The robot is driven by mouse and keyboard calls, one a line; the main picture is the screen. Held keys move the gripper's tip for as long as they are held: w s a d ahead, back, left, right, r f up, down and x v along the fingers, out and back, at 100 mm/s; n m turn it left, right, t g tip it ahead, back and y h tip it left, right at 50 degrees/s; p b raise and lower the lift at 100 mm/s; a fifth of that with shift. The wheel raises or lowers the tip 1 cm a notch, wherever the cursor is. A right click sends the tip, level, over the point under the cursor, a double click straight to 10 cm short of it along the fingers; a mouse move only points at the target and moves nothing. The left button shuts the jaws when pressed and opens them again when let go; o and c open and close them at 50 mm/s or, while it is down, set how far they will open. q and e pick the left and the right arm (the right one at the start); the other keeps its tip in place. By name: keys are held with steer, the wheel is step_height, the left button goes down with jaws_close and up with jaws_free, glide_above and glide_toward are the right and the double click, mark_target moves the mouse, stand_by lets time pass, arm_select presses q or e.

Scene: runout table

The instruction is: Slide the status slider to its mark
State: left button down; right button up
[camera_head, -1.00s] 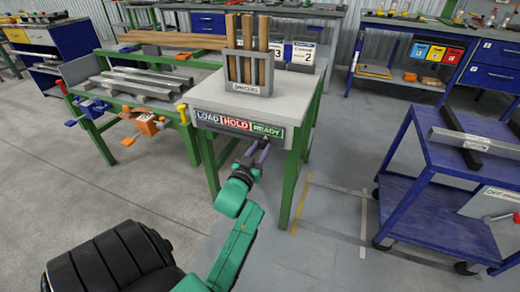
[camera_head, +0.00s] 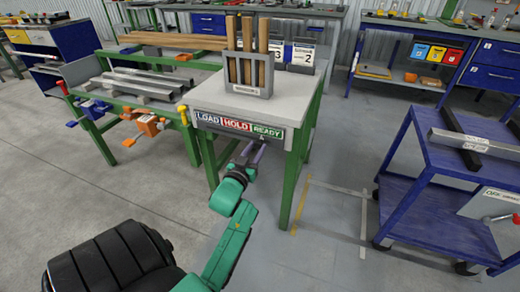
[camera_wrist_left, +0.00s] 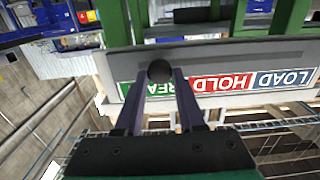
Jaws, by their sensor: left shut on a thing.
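The status strip on the table's front edge carries a blue LOAD label (camera_head: 207,118), a red HOLD label (camera_head: 236,124) and a green READY label (camera_head: 268,132). My left gripper (camera_head: 257,147) is below the READY label. In the left wrist view, which shows the strip upside down, the slider's round black knob (camera_wrist_left: 160,71) sits between the fingertips, and the gripper is shut on it. The fingers hide part of the READY label in that view. The mark is not clearly visible. My right gripper is not in view.
A grey rack (camera_head: 248,88) with wooden pieces stands on the table (camera_head: 206,98). A green bench (camera_head: 118,98) with metal bars and orange clamps is at left. A blue cart (camera_head: 460,160) stands at right. Floor between table and cart is clear.

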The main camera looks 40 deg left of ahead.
arm_select(q)
steer(key=s+a, duration=0.1)
steer(key=a, duration=0.1)
steer(key=s+a+p, duration=0.1)
steer(key=a, duration=0.2)
steer(key=s+a+p, duration=0.1)
steer(key=a, duration=0.2)
steer(key=shift+a+r, duration=0.15)
steer(key=shift+a, duration=0.05)
glide_toward(209, 127)
steer(key=x, duration=0.3)
steer(key=d+x, duration=0.1)
steer(key=shift+w+a+r, duration=0.1)
steer(key=shift+w+a, duration=0.05)
steer(key=shift+w, duration=0.35)
steer(key=shift+s+a+r, duration=0.1)
steer(key=shift+s+a, duration=0.05)
steer(key=shift+a, duration=0.25)
steer(key=c, duration=0.5)
jaws_free()
steer(key=shift+a, duration=0.15)
steer(key=shift+s, duration=0.1)
